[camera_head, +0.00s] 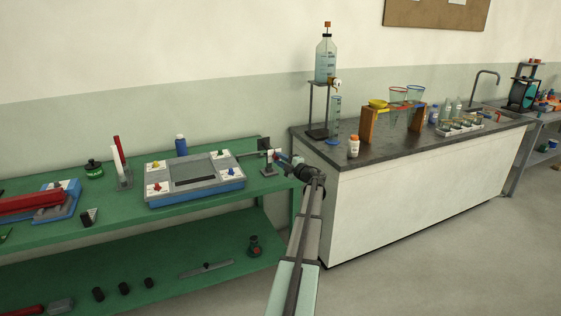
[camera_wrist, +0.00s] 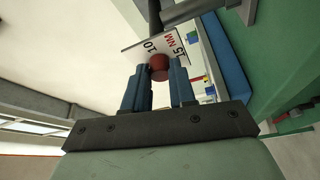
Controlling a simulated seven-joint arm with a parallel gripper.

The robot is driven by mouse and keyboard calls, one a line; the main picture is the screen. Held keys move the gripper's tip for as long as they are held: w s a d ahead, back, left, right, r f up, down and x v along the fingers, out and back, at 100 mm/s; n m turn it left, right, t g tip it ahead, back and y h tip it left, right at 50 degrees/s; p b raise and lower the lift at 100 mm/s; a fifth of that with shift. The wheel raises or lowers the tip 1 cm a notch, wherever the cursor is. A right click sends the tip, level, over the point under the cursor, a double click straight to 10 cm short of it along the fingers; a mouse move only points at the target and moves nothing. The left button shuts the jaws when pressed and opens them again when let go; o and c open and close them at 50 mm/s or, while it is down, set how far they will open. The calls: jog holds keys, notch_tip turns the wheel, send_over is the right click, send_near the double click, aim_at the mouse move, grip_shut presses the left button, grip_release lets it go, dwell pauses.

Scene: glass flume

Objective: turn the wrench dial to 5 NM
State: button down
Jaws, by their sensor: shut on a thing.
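The wrench dial's plate (camera_wrist: 158,45) is white, with "10" in black and "15 NM" partly in red. A round dark red knob (camera_wrist: 158,66) stands out in front of it. My gripper (camera_wrist: 161,74) has blue fingers on either side of the knob and is shut on it. A dark grey bar (camera_wrist: 190,10) runs by the plate at the top. In the head view, my gripper (camera_head: 281,157) is at the right end of the green bench, against the small dark dial stand (camera_head: 265,144). The 5 mark and any pointer cannot be made out.
A blue-and-grey panel (camera_head: 195,180) with coloured knobs lies left of the dial on the green bench (camera_head: 115,212). A blue bottle (camera_head: 181,146) stands behind it. The dark-topped white counter (camera_head: 420,175) with glassware is close on the right of my arm.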

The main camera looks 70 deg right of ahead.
dwell(0.4)
jog(key=c, duration=0.9)
grip_release()
jog(key=shift+v, duration=6.95)
jog(key=shift+d, duration=0.1)
